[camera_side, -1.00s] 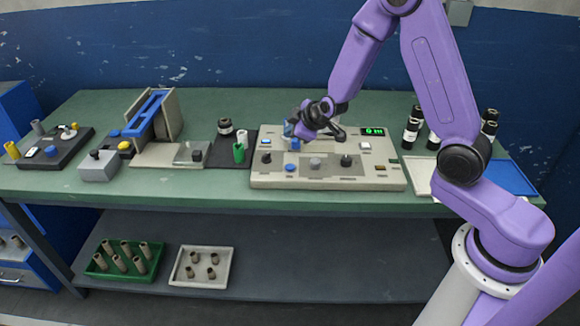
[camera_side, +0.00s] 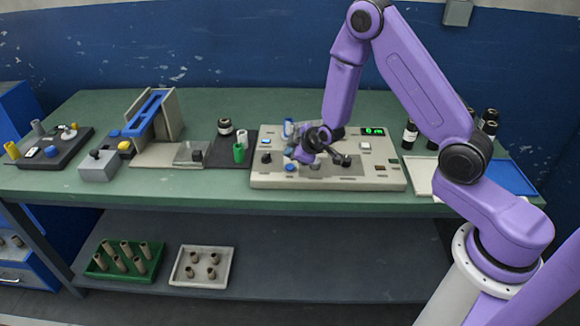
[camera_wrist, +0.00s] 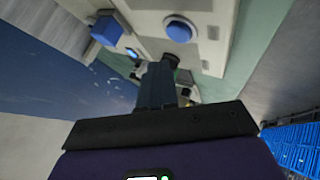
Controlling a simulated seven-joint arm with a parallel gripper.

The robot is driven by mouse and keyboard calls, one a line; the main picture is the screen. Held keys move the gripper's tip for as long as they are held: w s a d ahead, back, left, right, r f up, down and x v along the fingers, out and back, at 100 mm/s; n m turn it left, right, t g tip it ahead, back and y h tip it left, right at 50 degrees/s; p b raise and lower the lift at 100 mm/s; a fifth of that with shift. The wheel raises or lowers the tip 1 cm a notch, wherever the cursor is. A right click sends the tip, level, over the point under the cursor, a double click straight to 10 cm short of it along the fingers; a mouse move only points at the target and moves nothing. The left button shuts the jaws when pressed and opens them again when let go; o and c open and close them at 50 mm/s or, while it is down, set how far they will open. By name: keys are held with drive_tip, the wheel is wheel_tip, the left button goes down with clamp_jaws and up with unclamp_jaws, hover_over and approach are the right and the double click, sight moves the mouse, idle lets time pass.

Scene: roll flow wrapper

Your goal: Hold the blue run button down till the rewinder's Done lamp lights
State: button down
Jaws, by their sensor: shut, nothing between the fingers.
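The rewinder is a beige console (camera_side: 260,180) on the green bench, with a lit green display (camera_side: 373,131). A round blue button (camera_side: 290,167) sits at its front left; a round blue button also shows in the wrist view (camera_wrist: 179,30), just beyond my fingertips. My gripper (camera_side: 297,156) is shut and empty, low over the left part of the console. In the wrist view my gripper (camera_wrist: 168,62) appears short of the button, with a visible gap in the picture; the height gap is unclear. I cannot tell which light is the Done lamp.
A blue block (camera_wrist: 106,30) is near the button in the wrist view. Black bottles (camera_side: 410,134) and a blue tray (camera_side: 508,177) stand to the right.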

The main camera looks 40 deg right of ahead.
sight(290, 167)
drive_tip(key=shift+f, duration=0.85)
drive_tip(key=shift+f, duration=0.15)
idle(1.4)
drive_tip(key=shift+f, duration=0.25)
